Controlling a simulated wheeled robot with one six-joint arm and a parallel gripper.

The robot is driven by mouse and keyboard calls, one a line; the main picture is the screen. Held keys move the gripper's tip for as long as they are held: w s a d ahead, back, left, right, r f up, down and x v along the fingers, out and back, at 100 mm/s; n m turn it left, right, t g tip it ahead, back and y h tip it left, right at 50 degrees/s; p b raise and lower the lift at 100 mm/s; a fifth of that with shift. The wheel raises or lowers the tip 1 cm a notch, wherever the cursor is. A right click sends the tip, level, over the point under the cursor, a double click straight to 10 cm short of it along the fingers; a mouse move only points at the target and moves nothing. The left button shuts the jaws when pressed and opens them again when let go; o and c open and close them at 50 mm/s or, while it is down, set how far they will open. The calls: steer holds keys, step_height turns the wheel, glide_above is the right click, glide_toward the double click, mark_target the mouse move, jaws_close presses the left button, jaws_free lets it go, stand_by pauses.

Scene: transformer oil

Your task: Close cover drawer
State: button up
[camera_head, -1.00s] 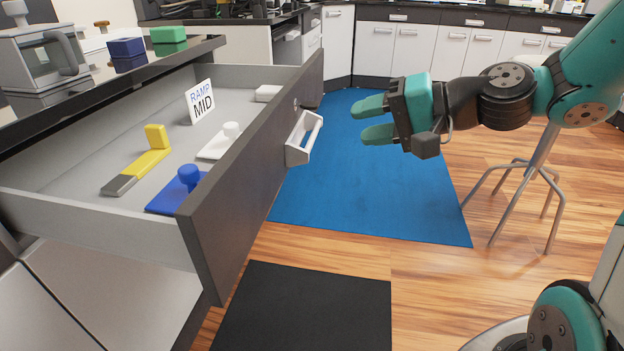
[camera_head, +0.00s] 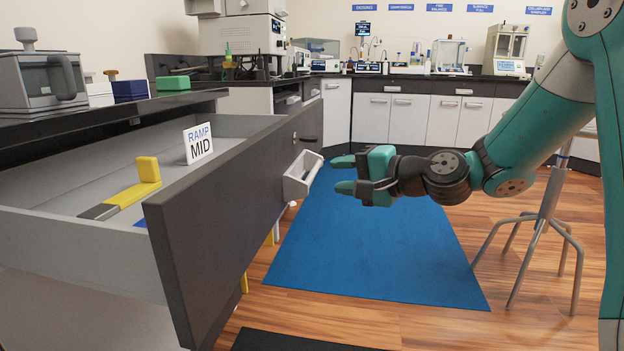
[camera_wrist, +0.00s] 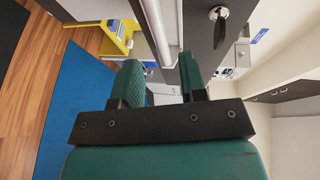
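The drawer (camera_head: 215,235) stands pulled out from the dark-topped counter. Its dark front carries a white bracket handle (camera_head: 302,175). In the wrist view the pale handle bar (camera_wrist: 162,30) lies ahead of the gap between my fingers. My gripper (camera_head: 343,174) is open and empty, a little right of the handle and apart from it, with its fingers pointing at it. Both spread fingers also show in the wrist view (camera_wrist: 161,85). In the drawer are a yellow piece with a grey end (camera_head: 125,200) and a "RAMP MID" card (camera_head: 198,143); the near floor is hidden by the front.
A grey metal box (camera_head: 35,82), a blue block (camera_head: 130,91) and a green block (camera_head: 173,83) stand on the counter. A stool (camera_head: 540,230) stands at right. A blue mat (camera_head: 385,255) covers clear floor before the drawer.

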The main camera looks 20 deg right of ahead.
mark_target(313, 171)
steer(key=x, duration=0.7)
steer(key=shift+w+a+b, duration=0.1)
steer(key=shift+b, duration=0.3)
jaws_close()
